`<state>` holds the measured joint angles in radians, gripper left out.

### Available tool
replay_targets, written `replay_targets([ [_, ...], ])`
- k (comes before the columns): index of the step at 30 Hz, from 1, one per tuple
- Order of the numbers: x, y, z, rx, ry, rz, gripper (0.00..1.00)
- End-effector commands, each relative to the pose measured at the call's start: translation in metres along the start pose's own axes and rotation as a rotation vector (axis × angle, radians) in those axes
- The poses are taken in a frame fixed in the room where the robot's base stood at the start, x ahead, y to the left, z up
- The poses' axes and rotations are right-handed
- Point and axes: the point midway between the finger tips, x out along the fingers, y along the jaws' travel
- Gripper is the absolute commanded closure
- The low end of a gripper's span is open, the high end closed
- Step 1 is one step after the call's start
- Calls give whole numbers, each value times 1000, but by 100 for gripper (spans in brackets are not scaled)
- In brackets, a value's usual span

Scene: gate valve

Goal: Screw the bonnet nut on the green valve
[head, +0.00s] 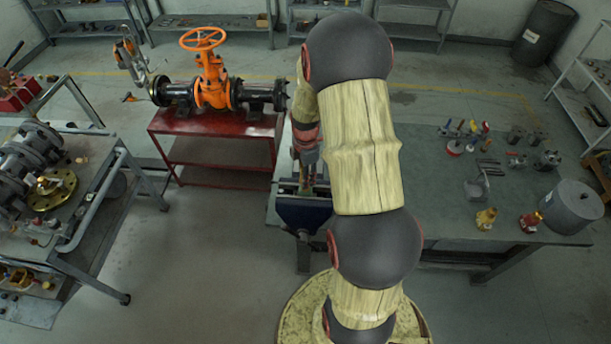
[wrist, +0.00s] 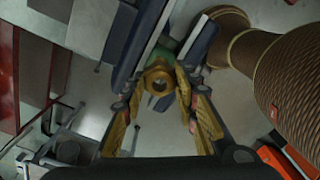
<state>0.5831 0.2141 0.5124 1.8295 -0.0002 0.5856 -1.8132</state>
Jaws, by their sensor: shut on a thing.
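The brass bonnet nut (wrist: 157,82) sits between the two gold fingertips of my gripper (wrist: 160,76) in the wrist view, its round hole facing the camera. My gripper is shut on it. A small part of the green valve (wrist: 165,55) shows just behind the nut, between the vise jaws. I cannot tell whether the nut touches the valve or how far it is threaded. In the head view my gripper (head: 307,158) points down over the blue vise (head: 304,213). The nut and most of the valve are hidden there.
The vise is at the left end of a green-topped workbench (head: 430,190) holding small tools, fittings and a grey canister (head: 571,207). Left of it stands a red table (head: 215,125) with an orange gate valve (head: 212,82). A metal cart (head: 110,200) is far left. Open floor lies between.

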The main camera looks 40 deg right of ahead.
Motion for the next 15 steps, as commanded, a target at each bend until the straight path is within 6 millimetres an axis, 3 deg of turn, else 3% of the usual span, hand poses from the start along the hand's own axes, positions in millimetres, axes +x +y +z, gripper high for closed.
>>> replay_targets([
  [15,9,0,0,0,0,0,99],
])
